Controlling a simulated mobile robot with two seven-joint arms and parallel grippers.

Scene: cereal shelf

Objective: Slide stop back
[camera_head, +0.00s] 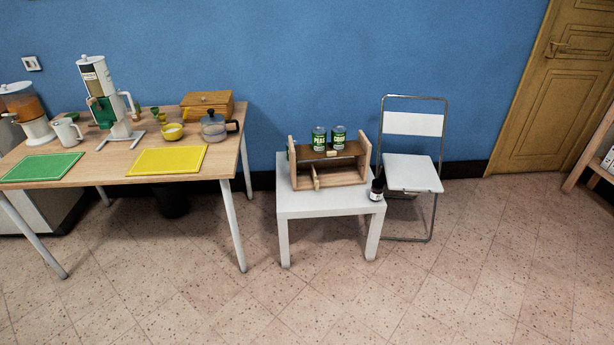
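A small wooden rack (347,177) with two raised ends stands on a low white table (300,205), right of the middle of the view. A thin upright wooden piece (315,178) stands inside its lower part, left of centre; it may be the stop, but I cannot tell for sure. Two green cans, one labelled like peas (319,139) and one like corn (338,138), stand upright on the upper level. Neither of my grippers is in view.
A white folding chair (412,173) is close on the right. A long table (109,165) with dispensers, bowls and mats is at left. The tiled floor (330,300) in front is clear.

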